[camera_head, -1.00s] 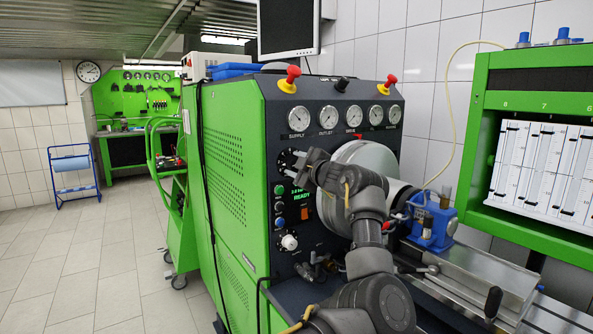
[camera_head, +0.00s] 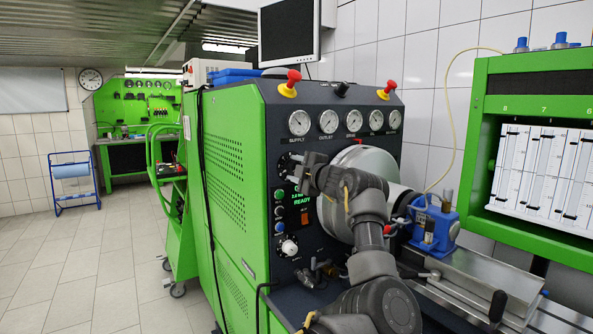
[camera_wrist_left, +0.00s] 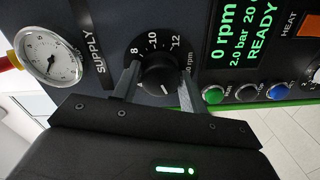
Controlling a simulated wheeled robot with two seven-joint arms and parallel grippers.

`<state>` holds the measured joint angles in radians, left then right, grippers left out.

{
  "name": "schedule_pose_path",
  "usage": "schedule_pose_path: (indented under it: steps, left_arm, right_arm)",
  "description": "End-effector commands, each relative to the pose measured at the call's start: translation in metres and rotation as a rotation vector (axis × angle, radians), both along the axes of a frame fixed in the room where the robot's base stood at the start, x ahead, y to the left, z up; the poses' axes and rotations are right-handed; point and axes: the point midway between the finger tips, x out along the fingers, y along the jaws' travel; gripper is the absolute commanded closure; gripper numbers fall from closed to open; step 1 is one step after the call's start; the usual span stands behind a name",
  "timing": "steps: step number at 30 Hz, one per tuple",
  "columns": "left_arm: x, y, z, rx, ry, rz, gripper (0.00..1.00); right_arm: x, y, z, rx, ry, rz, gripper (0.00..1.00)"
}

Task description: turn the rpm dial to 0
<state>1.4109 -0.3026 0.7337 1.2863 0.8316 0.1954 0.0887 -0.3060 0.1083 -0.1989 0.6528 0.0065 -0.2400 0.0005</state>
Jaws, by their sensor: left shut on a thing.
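The rpm dial (camera_wrist_left: 158,72) is a round black knob on the dark panel, with 8, 10 and 12 around its rim in the left wrist view. A white mark shows on its side nearest my gripper. My left gripper (camera_wrist_left: 157,85) is shut on the knob, one finger on each side. In the head view the left gripper (camera_head: 296,171) is at the panel and largely hides the dial. The green display (camera_wrist_left: 238,35) reads 0 rpm, 2.0 bar and READY. My right gripper is not in view.
The supply gauge (camera_wrist_left: 47,57) is beside the dial. Green, black and blue buttons (camera_wrist_left: 247,92) sit below the display. A large pale disc (camera_head: 352,200) is close behind my left arm. Red emergency knobs (camera_head: 290,82) top the green bench. A blue device (camera_head: 433,225) stands right.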

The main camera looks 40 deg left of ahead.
Motion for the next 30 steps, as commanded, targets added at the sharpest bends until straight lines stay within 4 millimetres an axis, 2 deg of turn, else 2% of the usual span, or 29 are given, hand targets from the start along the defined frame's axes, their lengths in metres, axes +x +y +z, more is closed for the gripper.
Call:
schedule_pose_path:
  steps: [2, 3, 6, 17, 20, 25, 30]
  left_arm:
    - [0.0, 0.0, -0.002, -0.003, 0.003, 0.0, 0.8]
    - [0.0, 0.0, -0.002, -0.003, 0.003, 0.0, 0.54]
    - [0.0, 0.0, -0.002, -0.002, 0.003, 0.001, 0.41]
    - [-0.001, -0.005, -0.001, -0.001, 0.001, -0.001, 0.41]
    - [-0.005, -0.018, -0.002, -0.001, -0.001, -0.002, 0.41]
    - [-0.015, -0.052, -0.003, -0.001, -0.001, -0.004, 0.41]
    - [-0.023, -0.074, -0.002, 0.003, 0.002, 0.0, 0.41]
  right_arm:
    - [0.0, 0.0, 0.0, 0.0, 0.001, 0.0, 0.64]
    - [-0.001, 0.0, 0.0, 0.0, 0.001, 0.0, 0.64]
    - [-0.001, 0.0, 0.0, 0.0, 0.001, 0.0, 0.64]
    - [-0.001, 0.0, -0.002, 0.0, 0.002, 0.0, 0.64]
    - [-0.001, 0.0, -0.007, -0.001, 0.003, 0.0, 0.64]
    - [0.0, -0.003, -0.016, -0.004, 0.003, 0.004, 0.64]
    - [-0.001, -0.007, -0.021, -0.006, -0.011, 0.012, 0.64]
